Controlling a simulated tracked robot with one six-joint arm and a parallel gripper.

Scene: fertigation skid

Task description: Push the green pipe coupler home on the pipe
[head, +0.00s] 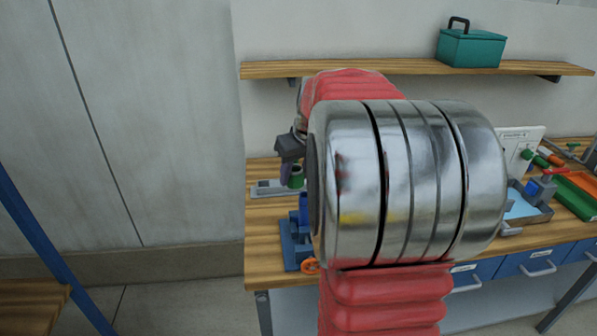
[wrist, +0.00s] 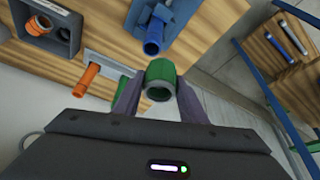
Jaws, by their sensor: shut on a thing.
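In the wrist view the green coupler (wrist: 160,76), a short sleeve with a grey ring at its open end, sits between the two purple-grey fingers of my gripper (wrist: 158,98), which is shut on it. The head view shows the coupler (head: 296,177) small and partly hidden by my gripper (head: 291,172), over the back left of the bench. A grey plate (wrist: 100,58) lies beyond the left finger, with an orange pipe stub (wrist: 87,80) on it. A bit of green shows behind that finger; I cannot tell whether it is a pipe. Whether the coupler touches a pipe is hidden.
A blue fixture (wrist: 178,30) with a blue pipe end (wrist: 152,47) stands on the bench close to the coupler. A grey tray (wrist: 68,44) holds orange parts. My arm hides the middle of the bench in the head view. A shelf (head: 400,69) carries a teal toolbox (head: 470,48).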

